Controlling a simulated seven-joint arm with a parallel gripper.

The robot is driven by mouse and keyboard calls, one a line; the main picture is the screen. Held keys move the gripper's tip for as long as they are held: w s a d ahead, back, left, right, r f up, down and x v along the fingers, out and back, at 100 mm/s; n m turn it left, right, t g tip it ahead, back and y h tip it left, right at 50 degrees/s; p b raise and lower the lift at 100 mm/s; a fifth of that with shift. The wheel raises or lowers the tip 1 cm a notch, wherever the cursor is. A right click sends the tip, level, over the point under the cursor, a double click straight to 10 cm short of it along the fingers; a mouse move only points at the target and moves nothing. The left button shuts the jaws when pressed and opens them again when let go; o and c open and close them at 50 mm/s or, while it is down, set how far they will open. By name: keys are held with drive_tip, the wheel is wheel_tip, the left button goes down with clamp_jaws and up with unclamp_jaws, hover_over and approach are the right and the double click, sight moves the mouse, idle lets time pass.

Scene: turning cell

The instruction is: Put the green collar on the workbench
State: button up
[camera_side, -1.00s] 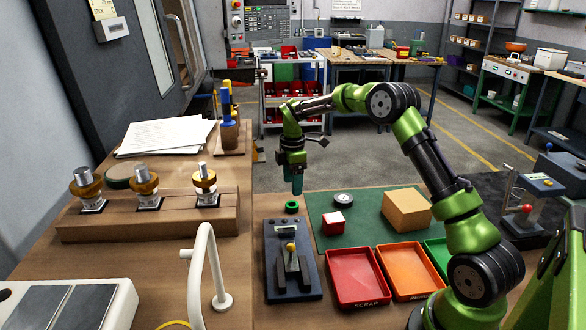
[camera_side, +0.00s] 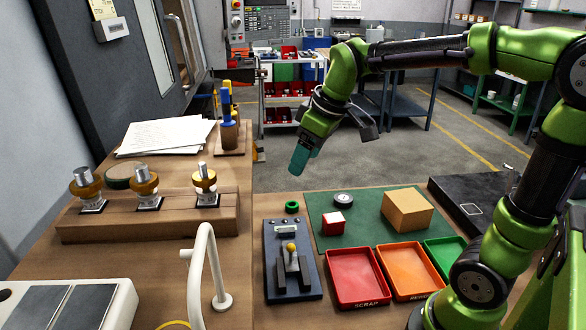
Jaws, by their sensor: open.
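The green collar (camera_side: 292,207) is a small dark-centred ring. It rests on the bare wood of the workbench (camera_side: 270,203), just behind the dark fixture plate and left of the green mat. My gripper (camera_side: 300,158), with teal fingers, hangs in the air above and behind the collar, tilted down to the left. It is apart from the collar and holds nothing that I can see. The gap between the fingers is hard to make out from this side.
The dark fixture (camera_side: 292,262) with a yellow-knobbed lever stands in front of the collar. Red (camera_side: 358,279) and orange (camera_side: 408,270) trays are nearer.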

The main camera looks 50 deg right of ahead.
drive_tip(key=s+a+f+m+t, duration=0.1)
drive_tip(key=s+a+m, duration=0.1)
drive_tip(key=s, duration=0.4)
drive_tip(key=s+a+f+m+t+y, duration=0.1)
drive_tip(key=s+a+m, duration=0.1)
drive_tip(key=s+m, duration=0.2)
drive_tip(key=shift+s+a+f+t+y, duration=0.3)
drive_tip(key=shift+s+a+t, duration=0.1)
drive_tip(key=shift+s, duration=0.6)
